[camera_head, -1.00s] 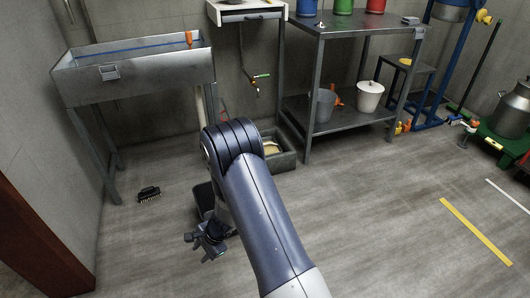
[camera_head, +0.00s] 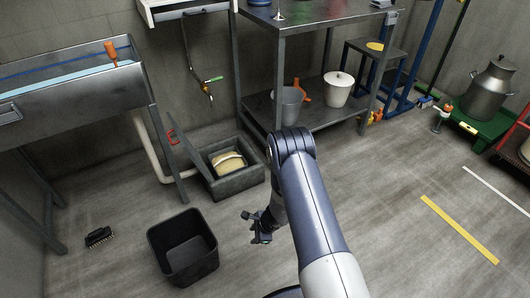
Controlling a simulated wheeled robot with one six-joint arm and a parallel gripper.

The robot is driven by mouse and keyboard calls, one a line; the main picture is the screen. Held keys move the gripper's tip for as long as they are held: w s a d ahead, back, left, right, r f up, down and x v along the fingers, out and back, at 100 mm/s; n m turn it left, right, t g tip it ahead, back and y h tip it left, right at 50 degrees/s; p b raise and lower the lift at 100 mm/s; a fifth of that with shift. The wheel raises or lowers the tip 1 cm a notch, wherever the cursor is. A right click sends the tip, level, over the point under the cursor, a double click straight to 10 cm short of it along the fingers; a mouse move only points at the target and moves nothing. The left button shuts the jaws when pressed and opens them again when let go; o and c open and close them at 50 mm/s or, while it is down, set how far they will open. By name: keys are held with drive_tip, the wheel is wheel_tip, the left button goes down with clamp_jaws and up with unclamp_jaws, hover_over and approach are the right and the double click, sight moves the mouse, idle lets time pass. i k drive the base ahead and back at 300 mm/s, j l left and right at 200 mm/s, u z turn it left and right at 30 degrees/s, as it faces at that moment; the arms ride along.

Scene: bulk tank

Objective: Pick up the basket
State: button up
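The basket appears to be a black, square, open-topped bin (camera_head: 183,247) standing upright on the floor at the lower left of the head view. It looks empty. My gripper (camera_head: 254,228) is to the right of the bin and apart from it. Its two small fingers look spread with nothing between them. Part of the gripper is hidden behind my arm link.
A black brush (camera_head: 98,237) lies on the floor left of the bin. Behind stand a grey stone trough (camera_head: 238,183) with a pale object in it, a metal sink (camera_head: 75,100) and a steel shelf table (camera_head: 335,118). The floor at right is mostly clear.

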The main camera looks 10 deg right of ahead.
sight(224, 163)
drive_tip(key=i+l, duration=0.15)
drive_tip(key=i, duration=0.25)
drive_tip(key=i+l+z, duration=0.15)
drive_tip(key=i, duration=0.25)
drive_tip(key=i+l+u, duration=0.25)
drive_tip(key=i+u, duration=0.25)
drive_tip(key=i+l+u, duration=0.45)
drive_tip(key=i, duration=0.15)
